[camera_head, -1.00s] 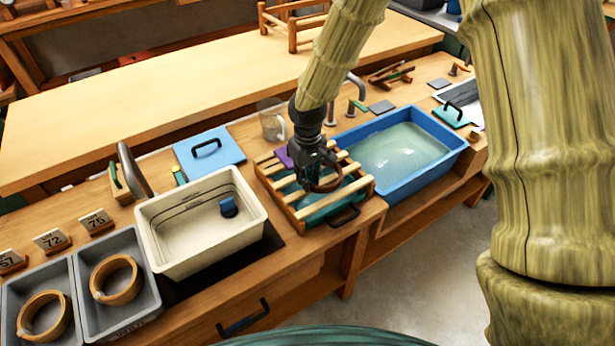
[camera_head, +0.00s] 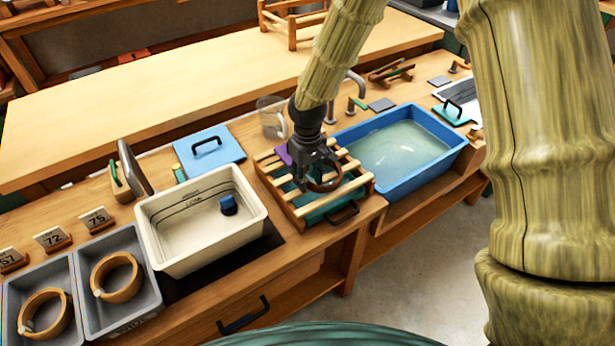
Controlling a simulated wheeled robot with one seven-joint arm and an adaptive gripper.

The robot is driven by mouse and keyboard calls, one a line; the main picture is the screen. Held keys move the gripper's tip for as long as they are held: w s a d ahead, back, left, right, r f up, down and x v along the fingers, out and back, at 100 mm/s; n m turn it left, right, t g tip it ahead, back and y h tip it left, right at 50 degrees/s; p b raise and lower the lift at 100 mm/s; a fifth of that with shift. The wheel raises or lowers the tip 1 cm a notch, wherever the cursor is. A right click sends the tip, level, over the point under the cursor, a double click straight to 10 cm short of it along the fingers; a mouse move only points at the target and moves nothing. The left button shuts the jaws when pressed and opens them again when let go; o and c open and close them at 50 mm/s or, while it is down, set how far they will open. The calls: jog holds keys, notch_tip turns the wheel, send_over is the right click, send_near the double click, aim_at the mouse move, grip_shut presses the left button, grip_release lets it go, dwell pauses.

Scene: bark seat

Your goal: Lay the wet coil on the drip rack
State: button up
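My gripper (camera_head: 316,168) is low over the drip rack (camera_head: 362,184), a wooden frame with pale slats above a teal tray. A dark brown ring-shaped coil (camera_head: 325,187) is at the fingertips, at about the height of the slats. The dark fingers cover part of the coil. I cannot tell whether they still grip it, or whether the coil rests fully on the slats. Two lighter tan coils lie in grey bins at the lower left, one in the left bin (camera_head: 45,314) and one in the right bin (camera_head: 117,277).
A blue basin of water (camera_head: 455,150) stands right of the rack. A cream tub (camera_head: 150,212) with a dark blue block stands to its left. A blue lid (camera_head: 210,150), a clear jug (camera_head: 271,115) and taps are behind. Number cards stand behind the bins.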

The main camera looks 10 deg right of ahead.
notch_tip(320, 180, up, 12)
jog(key=b, duration=0.1)
dwell(0.5)
jog(key=shift+f, duration=0.1)
dwell(0.4)
